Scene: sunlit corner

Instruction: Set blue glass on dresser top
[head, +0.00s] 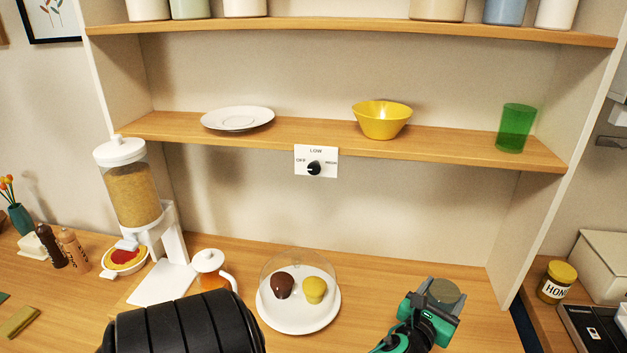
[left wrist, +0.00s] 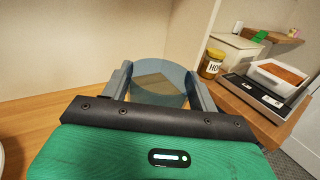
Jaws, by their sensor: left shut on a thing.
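The blue glass (left wrist: 160,88) is see-through and stands between the fingers of my left gripper (left wrist: 158,80) in the left wrist view. In the head view the glass (head: 444,291) looks greyish, seen from above at the lower right, with my left gripper (head: 432,303) shut on it. The glass is over the right part of the wooden dresser top (head: 390,268). I cannot tell whether its base touches the wood. My gripper hides part of it. My right gripper is not in view.
A white plate (head: 298,322) with two cupcakes under a clear dome stands left of the gripper. A teapot (head: 209,263) and a cereal dispenser (head: 131,190) are farther left. A shelf (head: 300,135) above holds a plate, a yellow bowl (head: 382,120) and a green glass (head: 516,128).

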